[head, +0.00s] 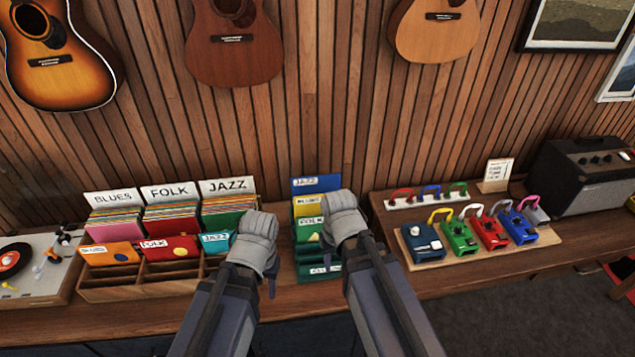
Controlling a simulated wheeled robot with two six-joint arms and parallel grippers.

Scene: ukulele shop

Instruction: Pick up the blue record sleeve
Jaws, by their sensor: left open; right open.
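The blue record sleeve (316,184) stands upright at the back of a small green rack (318,275) on the bench, with a white label along its top. Yellow and green sleeves stand in front of it. My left gripper (258,240) is open, left of the green rack and in front of the wooden record crate. My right gripper (341,218) is open, over the right side of the green rack, below and to the right of the blue sleeve. It hides part of the rack and the sleeves there. Neither gripper appears to hold anything.
The wooden record crate (140,293) has BLUES, FOLK and JAZZ sections. A turntable (40,270) stands at the left. Coloured pedals (465,235) sit on a board at the right, with an amplifier (590,175) behind. Guitars (235,45) hang on the slatted wall.

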